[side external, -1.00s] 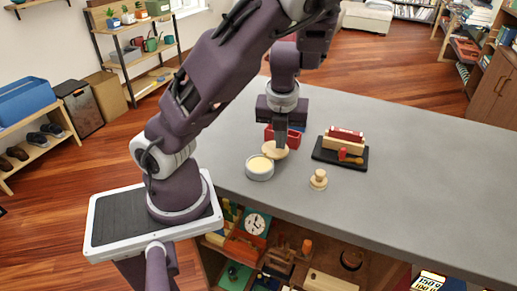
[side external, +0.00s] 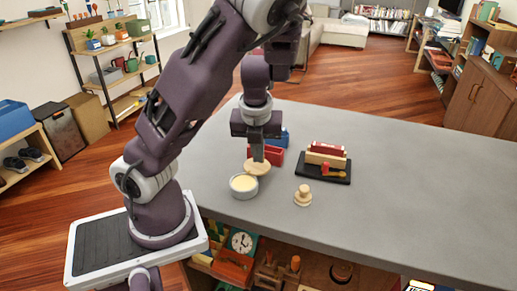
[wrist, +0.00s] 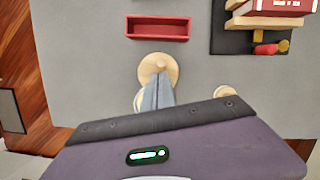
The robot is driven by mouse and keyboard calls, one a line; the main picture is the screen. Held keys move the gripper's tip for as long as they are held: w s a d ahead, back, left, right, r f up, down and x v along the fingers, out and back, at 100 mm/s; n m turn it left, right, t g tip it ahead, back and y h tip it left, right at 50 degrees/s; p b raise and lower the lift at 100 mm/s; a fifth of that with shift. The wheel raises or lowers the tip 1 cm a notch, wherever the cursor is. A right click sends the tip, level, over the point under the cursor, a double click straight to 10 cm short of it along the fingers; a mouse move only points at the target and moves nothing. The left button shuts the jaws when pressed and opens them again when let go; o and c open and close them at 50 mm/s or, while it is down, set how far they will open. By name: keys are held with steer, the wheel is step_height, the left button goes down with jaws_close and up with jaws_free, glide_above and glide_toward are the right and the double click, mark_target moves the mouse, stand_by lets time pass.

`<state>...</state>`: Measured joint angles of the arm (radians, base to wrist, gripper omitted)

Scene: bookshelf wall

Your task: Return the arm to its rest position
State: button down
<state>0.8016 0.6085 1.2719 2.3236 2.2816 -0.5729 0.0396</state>
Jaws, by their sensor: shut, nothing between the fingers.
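My gripper (side external: 257,158) is shut and empty, pointing down over the counter. In the side view its fingertips are just above or in front of a round wooden lid (side external: 258,169); whether they touch it I cannot tell. The lid sits beside or partly over a round grey tin (side external: 243,190) with a pale yellow top. In the wrist view the shut fingers (wrist: 160,85) lie close by the knob of the round lid (wrist: 148,65), hiding part of what is below. A second knobbed wooden piece (side external: 303,196) stands to the right.
A red open box (side external: 276,156) and a blue item (side external: 283,139) are behind my gripper. To the right, a black board (side external: 339,178) bears wooden and red pieces. The grey counter (side external: 430,190) is clear further right. Open shelving with toys is below its front edge.

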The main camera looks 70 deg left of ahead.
steer(key=w+d+r+n+t, duration=0.2)
steer(key=w+r+n+t, duration=0.6)
steer(key=r+n, duration=0.45)
steer(key=s+d+r+n+g+h, duration=0.1)
steer(key=s+d+n+g, duration=0.1)
steer(key=s+d+n, duration=0.3)
steer(key=s+d+r+n+g+h, duration=0.1)
steer(key=s+d+n, duration=0.5)
steer(key=s, duration=0.8)
steer(key=shift+d+r+g, duration=0.25)
steer(key=shift+d+g, duration=0.15)
steer(key=shift+d, duration=0.6)
